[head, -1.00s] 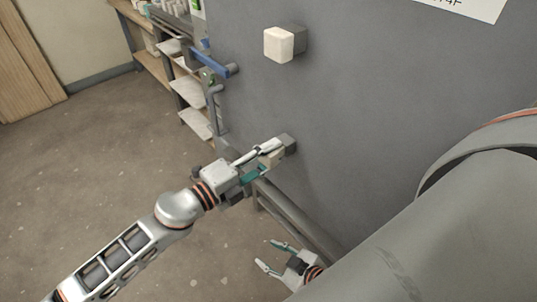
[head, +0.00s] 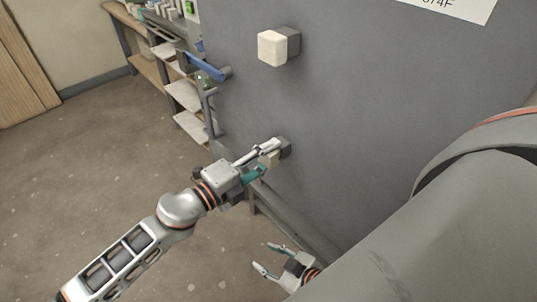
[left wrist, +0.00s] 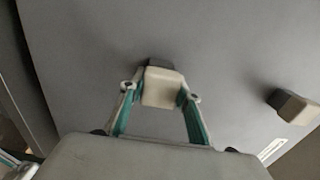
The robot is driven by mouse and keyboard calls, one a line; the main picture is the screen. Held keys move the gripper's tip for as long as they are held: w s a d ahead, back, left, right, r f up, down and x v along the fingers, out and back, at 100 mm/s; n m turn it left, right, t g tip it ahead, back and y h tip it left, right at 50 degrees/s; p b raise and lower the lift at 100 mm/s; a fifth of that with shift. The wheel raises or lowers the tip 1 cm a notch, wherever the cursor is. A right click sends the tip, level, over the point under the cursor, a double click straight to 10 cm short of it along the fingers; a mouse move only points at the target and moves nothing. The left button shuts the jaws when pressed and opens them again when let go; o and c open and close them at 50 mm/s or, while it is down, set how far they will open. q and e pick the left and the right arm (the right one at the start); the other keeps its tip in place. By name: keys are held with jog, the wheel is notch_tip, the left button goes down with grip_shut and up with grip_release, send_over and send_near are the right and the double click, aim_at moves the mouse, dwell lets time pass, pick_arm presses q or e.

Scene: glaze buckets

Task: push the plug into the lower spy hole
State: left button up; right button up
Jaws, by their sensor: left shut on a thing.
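The plug is a pale cream block (head: 268,159), held between the fingers of my left gripper (head: 265,158). In the left wrist view the plug (left wrist: 161,88) sits between both fingertips, its far end at the dark lower spy hole fitting (left wrist: 160,64). That fitting (head: 284,147) projects from the grey kiln wall (head: 350,120) in the head view. The plug looks in line with it; how deep it is in cannot be told. My right gripper (head: 270,258) is open and empty, low beside the wall.
Another cream plug (head: 273,48) sits in the upper spy hole, and it also shows in the left wrist view (left wrist: 294,108). A blue-handled latch (head: 208,67) is on the wall's left edge. Shelves (head: 180,90) stand behind. The floor at left is clear.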

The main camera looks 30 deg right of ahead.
pick_arm(q)
jog(key=shift+d, duration=0.4)
jog(key=o, duration=1.3)
jog(key=shift+o, duration=1.4)
jog(key=shift+a, duration=0.1)
jog(key=shift+s+a+p, duration=0.15)
jog(key=shift+a+p, duration=0.45)
jog(key=shift+a, duration=0.85)
jog(key=shift+s+a+p, duration=0.2)
jog(key=shift+a+p, duration=0.15)
jog(key=shift+a, duration=0.9)
jog(key=shift+s+a+p, duration=0.15)
jog(key=shift+a+p, duration=0.15)
jog(key=shift+a, duration=0.9)
